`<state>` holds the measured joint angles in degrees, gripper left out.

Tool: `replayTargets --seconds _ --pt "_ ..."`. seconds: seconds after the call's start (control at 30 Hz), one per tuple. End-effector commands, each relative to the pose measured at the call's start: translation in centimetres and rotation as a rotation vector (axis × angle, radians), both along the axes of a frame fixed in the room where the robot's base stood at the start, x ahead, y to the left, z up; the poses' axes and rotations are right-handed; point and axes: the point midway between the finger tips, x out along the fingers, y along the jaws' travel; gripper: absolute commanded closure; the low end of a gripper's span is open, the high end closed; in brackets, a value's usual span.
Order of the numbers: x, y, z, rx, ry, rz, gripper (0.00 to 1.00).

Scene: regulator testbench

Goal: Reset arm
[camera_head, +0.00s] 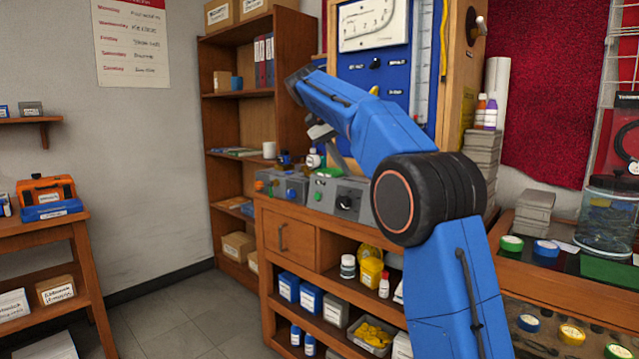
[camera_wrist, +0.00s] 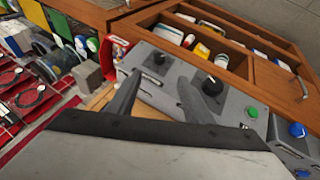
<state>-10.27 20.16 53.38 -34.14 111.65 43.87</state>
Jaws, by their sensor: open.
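My arm reaches up from the lower right of the head view and bends over the wooden bench (camera_head: 285,208). My gripper (camera_wrist: 158,92) is open and empty in the wrist view, its two fingers apart above a grey control box (camera_wrist: 176,66). That box has black knobs and a green button (camera_wrist: 251,111). In the head view a grey control box (camera_head: 333,187) with a black knob (camera_head: 345,202) stands on the bench below my arm. My forearm and wrist hide part of the gripper there.
A second grey box (camera_head: 288,188) stands left of it. Small bottles (camera_head: 313,158) are close behind. A bookshelf (camera_head: 240,122) stands left of the bench. The floor (camera_head: 170,325) at left is clear.

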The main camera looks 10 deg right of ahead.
Motion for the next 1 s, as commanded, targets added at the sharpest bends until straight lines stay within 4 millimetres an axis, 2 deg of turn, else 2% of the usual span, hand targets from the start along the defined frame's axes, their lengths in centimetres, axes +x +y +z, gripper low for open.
replayTargets --seconds 0.13,0.27,0.47,0.67,1.0 --pt "-0.7 -0.2 0.1 0.009 0.001 0.019 0.54" --pt "-2.8 -0.8 -0.1 0.033 0.008 0.074 0.54" --pt "-7.3 -1.7 -1.2 0.090 0.015 0.198 0.54" --pt "-12.4 -2.2 -3.2 0.147 0.016 0.318 0.54" --pt "-21.6 -2.3 -8.6 0.235 -0.008 0.502 0.54"
